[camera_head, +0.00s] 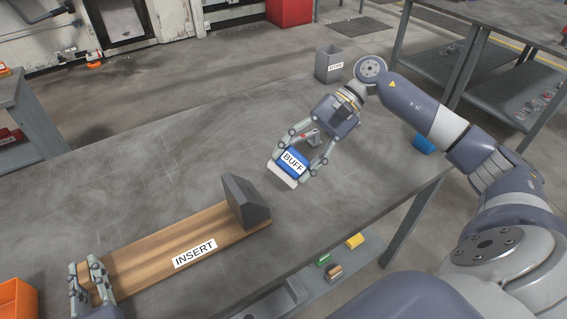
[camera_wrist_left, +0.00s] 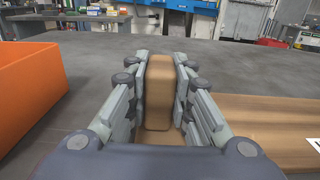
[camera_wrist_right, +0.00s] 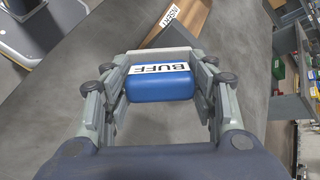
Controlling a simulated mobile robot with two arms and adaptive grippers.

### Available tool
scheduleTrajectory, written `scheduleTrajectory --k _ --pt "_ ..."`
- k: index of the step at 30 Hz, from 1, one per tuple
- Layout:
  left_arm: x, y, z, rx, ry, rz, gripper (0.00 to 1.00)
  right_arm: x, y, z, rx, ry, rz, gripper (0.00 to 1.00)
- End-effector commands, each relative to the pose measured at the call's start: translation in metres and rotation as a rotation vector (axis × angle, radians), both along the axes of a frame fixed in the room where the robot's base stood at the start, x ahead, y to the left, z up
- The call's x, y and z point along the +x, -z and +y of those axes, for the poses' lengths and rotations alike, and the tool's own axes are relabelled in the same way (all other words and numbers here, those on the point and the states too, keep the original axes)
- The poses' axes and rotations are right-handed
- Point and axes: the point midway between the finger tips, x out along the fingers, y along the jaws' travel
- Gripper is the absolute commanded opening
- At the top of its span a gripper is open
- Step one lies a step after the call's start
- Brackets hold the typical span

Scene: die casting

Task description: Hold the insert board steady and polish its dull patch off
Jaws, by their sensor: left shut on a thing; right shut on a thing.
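The wooden insert board (camera_head: 150,257), labelled INSERT, lies on the grey table with a dark grey wedge-shaped block (camera_head: 246,203) at its right end. It also shows in the left wrist view (camera_wrist_left: 262,120). My left gripper (camera_head: 90,285) is shut on the board's upright wooden grip (camera_wrist_left: 158,95) at the left end. My right gripper (camera_head: 304,160) is shut on a blue buff block (camera_wrist_right: 160,86) with a white pad, labelled BUFF. It holds the block to the right of the dark block, apart from it. I cannot make out a distinct dull patch.
An orange bin (camera_head: 17,298) stands left of the board. A grey open container (camera_head: 328,65) stands at the table's back edge. A blue object (camera_head: 424,144) is near the right edge. The table between board and back edge is clear.

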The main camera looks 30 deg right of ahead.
Motion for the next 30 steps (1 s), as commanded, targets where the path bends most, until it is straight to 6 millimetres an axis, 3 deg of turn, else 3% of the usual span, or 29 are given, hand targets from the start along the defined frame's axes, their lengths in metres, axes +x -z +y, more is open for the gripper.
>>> scheduleTrajectory --k 1,15,30 --pt "-0.002 0.007 -0.002 -0.001 0.004 0.013 0.00 -0.001 0.004 0.005 0.001 -0.002 0.000 0.34" --pt "-0.002 0.007 -0.002 -0.001 0.004 0.013 0.00 -0.002 0.032 0.041 0.002 0.002 -0.004 0.34" --pt "-0.002 0.007 -0.001 -0.001 0.003 0.013 0.00 -0.002 0.036 0.045 0.001 0.003 -0.005 0.34"
